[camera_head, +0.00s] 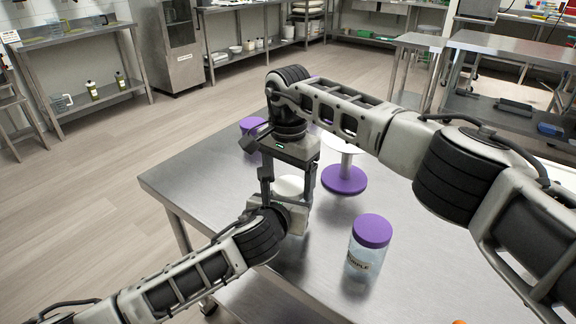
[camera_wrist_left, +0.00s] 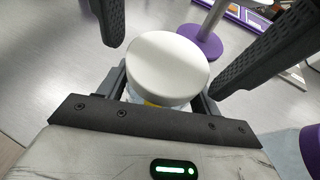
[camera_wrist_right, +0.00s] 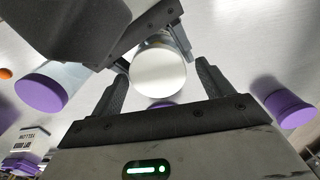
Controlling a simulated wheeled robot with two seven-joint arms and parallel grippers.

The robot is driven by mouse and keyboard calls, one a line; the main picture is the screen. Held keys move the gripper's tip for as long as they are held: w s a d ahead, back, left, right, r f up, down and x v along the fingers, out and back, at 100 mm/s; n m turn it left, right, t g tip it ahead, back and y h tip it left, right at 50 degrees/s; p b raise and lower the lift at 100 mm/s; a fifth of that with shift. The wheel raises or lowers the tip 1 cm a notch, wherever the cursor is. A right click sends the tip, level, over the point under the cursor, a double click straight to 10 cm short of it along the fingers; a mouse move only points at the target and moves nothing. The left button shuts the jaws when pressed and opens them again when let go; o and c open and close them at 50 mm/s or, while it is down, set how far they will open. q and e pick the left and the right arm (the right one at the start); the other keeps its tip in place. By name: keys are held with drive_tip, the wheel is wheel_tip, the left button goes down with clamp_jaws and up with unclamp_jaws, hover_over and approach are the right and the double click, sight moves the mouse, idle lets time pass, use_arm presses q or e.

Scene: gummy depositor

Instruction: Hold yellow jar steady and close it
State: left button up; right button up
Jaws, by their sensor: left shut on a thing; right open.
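The yellow jar stands upright on the steel table, with a white lid (camera_head: 289,186) on top. In the left wrist view the lid (camera_wrist_left: 168,66) covers the jar's mouth, and a bit of yellow label (camera_wrist_left: 150,104) shows below it. My left gripper (camera_wrist_left: 162,88) is shut around the jar's body from the near side. My right gripper (camera_head: 288,196) points down from above, open, with one finger on each side of the lid. In the right wrist view the lid (camera_wrist_right: 158,70) lies between and beyond its fingers, with gaps beside it. I cannot tell whether the lid is fully seated.
A clear jar (camera_head: 362,262) with a purple lid stands to the right on the table (camera_head: 215,190). A stand with a round purple base (camera_head: 344,180) is behind, partly hidden by my right arm. Another purple-topped thing (camera_head: 252,125) is at the back left.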

drive_tip(key=shift+f, duration=0.1)
drive_tip(key=c, duration=1)
drive_tip(key=m, duration=0.6)
drive_tip(key=shift+a+m, duration=0.1)
drive_tip(key=shift+m, duration=0.2)
drive_tip(key=o, duration=1.1)
drive_tip(key=shift+s, duration=0.1)
